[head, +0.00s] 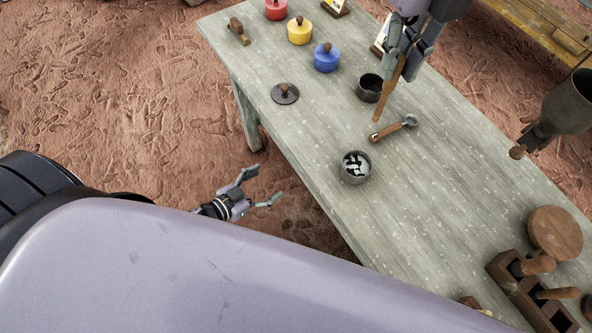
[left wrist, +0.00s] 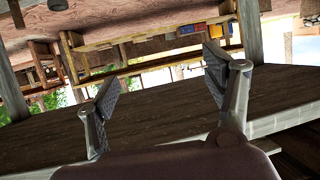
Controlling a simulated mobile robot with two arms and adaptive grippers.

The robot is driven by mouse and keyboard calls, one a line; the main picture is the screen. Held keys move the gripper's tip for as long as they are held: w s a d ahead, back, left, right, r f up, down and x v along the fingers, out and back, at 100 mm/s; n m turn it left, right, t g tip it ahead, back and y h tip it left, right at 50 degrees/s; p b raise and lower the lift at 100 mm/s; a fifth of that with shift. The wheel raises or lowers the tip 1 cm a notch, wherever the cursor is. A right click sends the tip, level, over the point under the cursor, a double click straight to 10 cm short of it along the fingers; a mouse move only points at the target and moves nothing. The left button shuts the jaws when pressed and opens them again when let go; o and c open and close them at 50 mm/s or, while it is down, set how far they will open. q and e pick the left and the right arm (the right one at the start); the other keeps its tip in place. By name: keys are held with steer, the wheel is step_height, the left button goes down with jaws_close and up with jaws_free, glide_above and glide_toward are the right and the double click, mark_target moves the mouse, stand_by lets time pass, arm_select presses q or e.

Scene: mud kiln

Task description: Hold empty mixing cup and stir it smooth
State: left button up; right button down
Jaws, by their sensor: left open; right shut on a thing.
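A dark cup (head: 370,88) stands on the table near my right gripper; its inside looks dark and I cannot make out any contents. A grey metal cup (head: 355,167) nearer me holds white and dark matter that does not look evenly mixed. My right gripper (head: 406,50) is shut on a brown wooden stick (head: 386,98), which points down just right of the dark cup, above the table. My left gripper (head: 266,184) is open and empty, off the table's near left edge. Its two spread fingers also show in the left wrist view (left wrist: 160,72), with nothing between them.
A scoop with a wooden handle (head: 393,129) lies between the cups. A dark lid (head: 285,93) and red, yellow and blue (head: 327,58) lidded pots stand farther back. A wooden rack (head: 525,292) and round board (head: 555,232) are at right. The table (head: 410,220) is clear right of the grey cup.

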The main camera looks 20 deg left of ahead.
arm_select(q)
steer(key=d+r+m+h, duration=0.2)
steer(key=d+r+h, duration=0.25)
steer(key=r, duration=0.55)
steer(key=m+g+h, duration=0.3)
steer(key=m+h, duration=0.1)
steer(key=h, duration=0.1)
glide_toward(343, 166)
steer(key=x, duration=1.1)
steer(key=shift+w+d, duration=0.15)
steer(key=shift+d, duration=0.15)
steer(key=shift+c, duration=0.6)
